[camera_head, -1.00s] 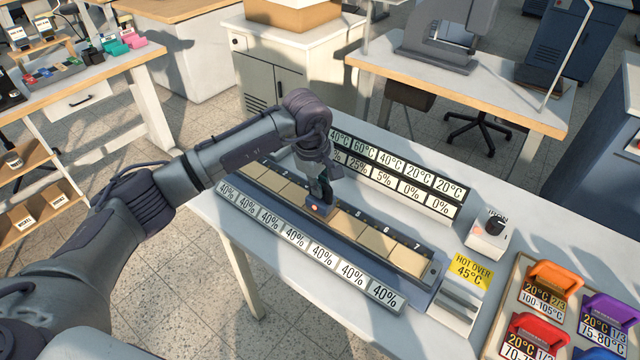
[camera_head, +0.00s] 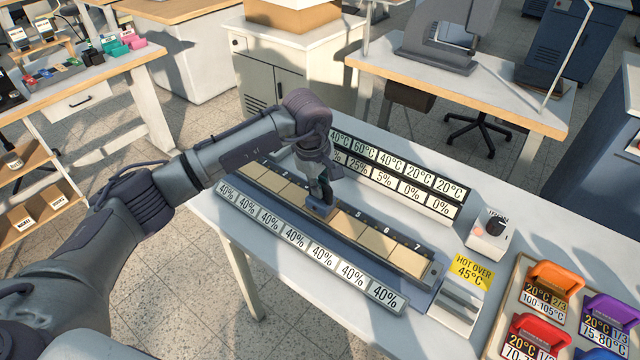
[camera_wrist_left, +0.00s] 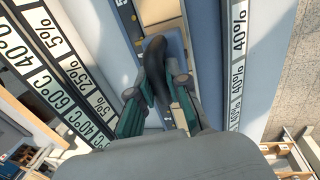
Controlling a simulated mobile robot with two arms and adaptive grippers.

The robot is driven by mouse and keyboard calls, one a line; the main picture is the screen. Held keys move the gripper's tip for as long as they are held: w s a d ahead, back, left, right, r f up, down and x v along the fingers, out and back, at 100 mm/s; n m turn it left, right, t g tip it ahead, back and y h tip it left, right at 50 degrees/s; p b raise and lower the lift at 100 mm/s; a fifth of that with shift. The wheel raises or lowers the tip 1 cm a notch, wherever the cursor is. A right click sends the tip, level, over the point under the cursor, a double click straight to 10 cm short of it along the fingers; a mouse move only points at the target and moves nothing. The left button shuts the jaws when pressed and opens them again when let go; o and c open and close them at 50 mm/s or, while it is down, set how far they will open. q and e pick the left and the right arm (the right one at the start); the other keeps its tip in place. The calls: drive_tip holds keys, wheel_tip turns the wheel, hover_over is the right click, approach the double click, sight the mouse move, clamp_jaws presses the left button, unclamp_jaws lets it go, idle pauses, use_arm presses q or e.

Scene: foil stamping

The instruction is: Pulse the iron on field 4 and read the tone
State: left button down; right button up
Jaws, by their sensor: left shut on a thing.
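My left gripper (camera_head: 321,192) is shut on the dark handle of the iron (camera_head: 320,211). The iron stands upright on the strip of tan fields (camera_head: 349,225), just left of the field marked 5, where field 4 lies. Its base hides that field, so its tone cannot be seen. In the left wrist view the gripper (camera_wrist_left: 157,95) closes around the handle of the iron (camera_wrist_left: 155,58). The back display (camera_head: 400,172) shows 40°C, 60°C, 40°C, 20°C, 20°C, with 25%, 5%, 0%, 0% readable below. My right gripper is not in view.
A front strip (camera_head: 295,238) reads 40% along its length. The iron's dial box (camera_head: 488,236) stands at the right, near a yellow "HOT OVER 45°C" sign (camera_head: 471,270) and an empty-looking stand (camera_head: 458,302). A tray (camera_head: 507,290) of coloured holders is at the lower right.

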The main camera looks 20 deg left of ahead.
use_arm(q)
drive_tip(key=shift+s+f, duration=0.1)
drive_tip(key=shift+f, duration=0.05)
drive_tip(key=shift+r+p, duration=0.5)
drive_tip(key=shift+r, duration=0.4)
drive_tip(key=shift+r+p, duration=0.5)
drive_tip(key=shift+r, duration=1)
